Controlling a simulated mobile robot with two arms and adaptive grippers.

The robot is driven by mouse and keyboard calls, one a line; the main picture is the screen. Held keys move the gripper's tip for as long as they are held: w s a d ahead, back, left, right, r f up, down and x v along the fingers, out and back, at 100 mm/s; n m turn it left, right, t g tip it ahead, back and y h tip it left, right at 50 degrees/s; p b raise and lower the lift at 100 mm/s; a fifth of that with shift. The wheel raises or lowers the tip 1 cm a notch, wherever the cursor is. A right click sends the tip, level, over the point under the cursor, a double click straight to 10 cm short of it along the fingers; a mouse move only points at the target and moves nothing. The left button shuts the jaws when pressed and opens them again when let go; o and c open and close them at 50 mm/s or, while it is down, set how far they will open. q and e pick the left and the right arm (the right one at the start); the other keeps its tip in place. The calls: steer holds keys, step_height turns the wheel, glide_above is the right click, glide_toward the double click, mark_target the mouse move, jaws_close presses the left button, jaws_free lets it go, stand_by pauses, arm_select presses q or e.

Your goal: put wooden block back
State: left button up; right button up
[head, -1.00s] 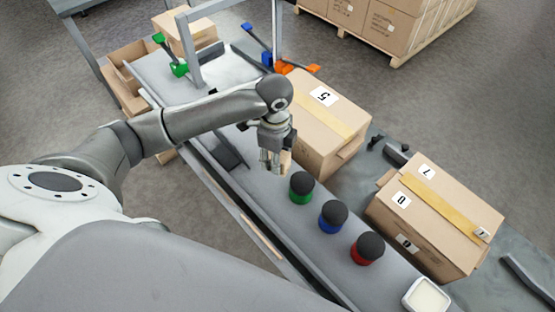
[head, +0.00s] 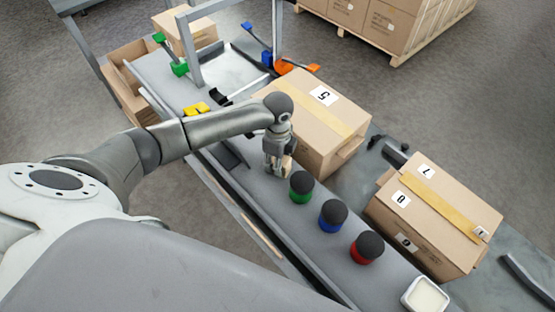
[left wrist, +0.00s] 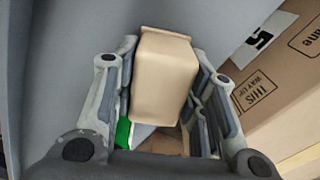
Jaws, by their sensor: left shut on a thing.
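The wooden block (left wrist: 163,80) is a pale tan piece between the two fingers of my left gripper (left wrist: 165,95) in the left wrist view. In the head view my left gripper (head: 277,168) points down just above the grey bench, beside the green-based black-topped knob, and is shut on the block. Only a small tan edge of the block (head: 287,163) shows there. I cannot tell whether the block touches the bench. My right gripper is not in view.
Green (head: 301,187), blue (head: 333,216) and red (head: 367,248) black-topped knobs stand in a row right of the gripper. Cardboard boxes (head: 318,113) (head: 440,212) stand behind the bench. A white square dish (head: 425,295) is at the bottom right. A yellow-handled tool (head: 197,109) lies beyond my arm.

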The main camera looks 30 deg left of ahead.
arm_select(q)
steer(key=shift+f, duration=0.15)
steer(key=o, duration=0.9)
step_height(320, 180, up, 12)
steer(key=shift+r+b, duration=0.2)
steer(key=shift+b, duration=0.1)
